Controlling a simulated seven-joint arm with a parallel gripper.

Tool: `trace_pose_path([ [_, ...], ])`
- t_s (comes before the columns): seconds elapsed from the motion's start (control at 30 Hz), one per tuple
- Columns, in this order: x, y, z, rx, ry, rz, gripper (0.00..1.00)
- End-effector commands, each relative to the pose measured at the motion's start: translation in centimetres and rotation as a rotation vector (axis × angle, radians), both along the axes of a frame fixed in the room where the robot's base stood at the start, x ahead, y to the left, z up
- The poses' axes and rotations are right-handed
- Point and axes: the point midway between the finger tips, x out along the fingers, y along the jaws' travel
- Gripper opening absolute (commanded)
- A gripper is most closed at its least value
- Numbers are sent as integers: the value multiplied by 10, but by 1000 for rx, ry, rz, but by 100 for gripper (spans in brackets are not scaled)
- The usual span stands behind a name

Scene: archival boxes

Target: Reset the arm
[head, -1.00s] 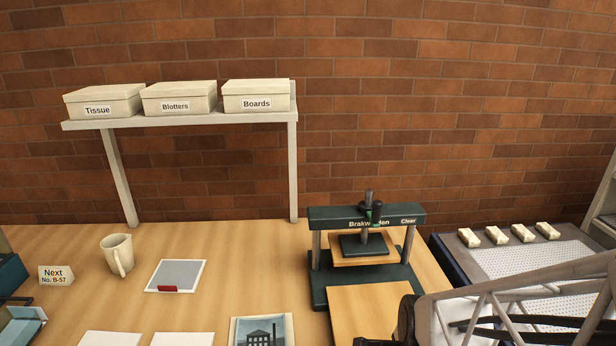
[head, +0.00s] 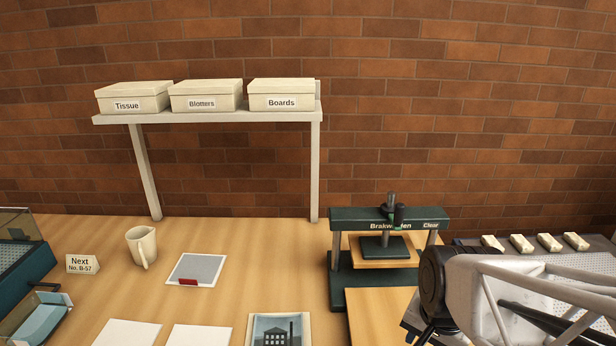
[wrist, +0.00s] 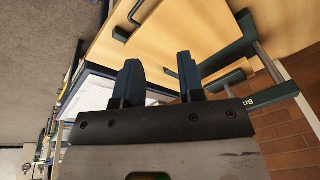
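In the wrist view, my gripper (wrist: 159,68) is open, its two dark fingers apart with nothing held between them. Beyond the fingers are the wooden table and part of the green press. In the head view, my arm reaches in from the lower right, in front of the right side of the press (head: 342,292). Its fingers cannot be made out clearly there.
The press stands close beside my arm. A perforated surface with several cream blocks (head: 549,243) lies behind the arm. A shelf (head: 210,117) with three boxes, a mug (head: 142,246), a grey card (head: 196,268) and a photograph (head: 278,332) are farther left.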

Motion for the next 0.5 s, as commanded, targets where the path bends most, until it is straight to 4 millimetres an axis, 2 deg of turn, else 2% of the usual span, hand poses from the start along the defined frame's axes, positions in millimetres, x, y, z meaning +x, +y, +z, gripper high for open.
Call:
trace_pose_path([
  [0.03, -2, 2, 12, -17, -7, 72, 36],
  [0.2, -14, 8, 46, -79, -10, 327, 36],
  [0.3, -20, 11, 61, -108, -11, 443, 36],
  [0.5, -27, 13, 77, -139, -11, 570, 36],
])
